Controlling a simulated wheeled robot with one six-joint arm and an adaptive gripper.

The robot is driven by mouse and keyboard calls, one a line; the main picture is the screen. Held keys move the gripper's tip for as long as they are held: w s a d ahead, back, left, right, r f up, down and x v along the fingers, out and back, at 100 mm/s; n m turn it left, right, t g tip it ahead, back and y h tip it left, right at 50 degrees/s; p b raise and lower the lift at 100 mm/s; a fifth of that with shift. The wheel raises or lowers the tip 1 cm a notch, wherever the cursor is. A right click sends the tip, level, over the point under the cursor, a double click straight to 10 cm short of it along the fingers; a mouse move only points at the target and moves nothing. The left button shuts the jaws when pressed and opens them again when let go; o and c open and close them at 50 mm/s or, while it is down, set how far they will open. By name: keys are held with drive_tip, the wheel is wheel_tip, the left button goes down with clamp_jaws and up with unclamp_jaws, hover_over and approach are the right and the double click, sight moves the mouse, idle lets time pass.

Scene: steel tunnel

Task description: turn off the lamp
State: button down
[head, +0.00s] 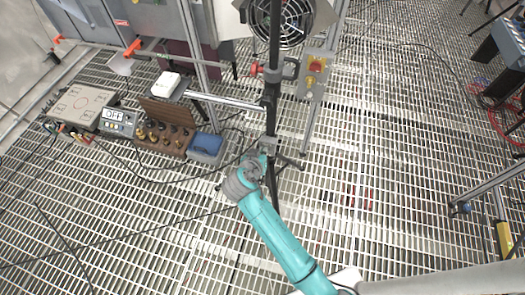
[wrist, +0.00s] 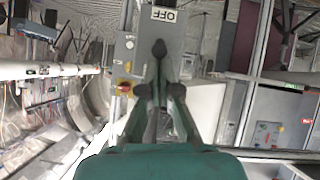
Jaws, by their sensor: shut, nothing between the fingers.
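My gripper (wrist: 160,50) is shut and empty, its fingers meeting at the tips in the wrist view. Behind them stands a grey panel (wrist: 137,50) with an upside-down OFF label (wrist: 164,14) and a red and yellow switch (wrist: 124,88). In the head view my gripper (head: 268,144) is at the lower part of a black pole. A switch box (head: 313,76) with a red knob on yellow is above and right of it. Another OFF label (head: 113,117) is on a device at left. A round black finned unit (head: 282,22) is at the top; I cannot tell if it is the lamp.
A wooden box of knobs (head: 166,132), a blue-topped container (head: 207,146) and a white box (head: 168,84) lie left of the pole. Cables cross the grating floor. The grating right of the pole is mostly clear, with small red items (head: 358,197).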

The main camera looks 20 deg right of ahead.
drive_tip(key=shift+s+a+f+t+h, duration=0.15)
drive_tip(key=shift+s+f+t+h, duration=0.1)
drive_tip(key=shift+t+h, duration=0.15)
drive_tip(key=t+h, duration=0.1)
drive_tip(key=f+t+h, duration=0.1)
drive_tip(key=f+t, duration=0.1)
drive_tip(key=shift+s+a+t+h, duration=0.3)
drive_tip(key=shift+s+a+h, duration=0.05)
drive_tip(key=shift+s+h, duration=0.05)
drive_tip(key=shift+r, duration=0.1)
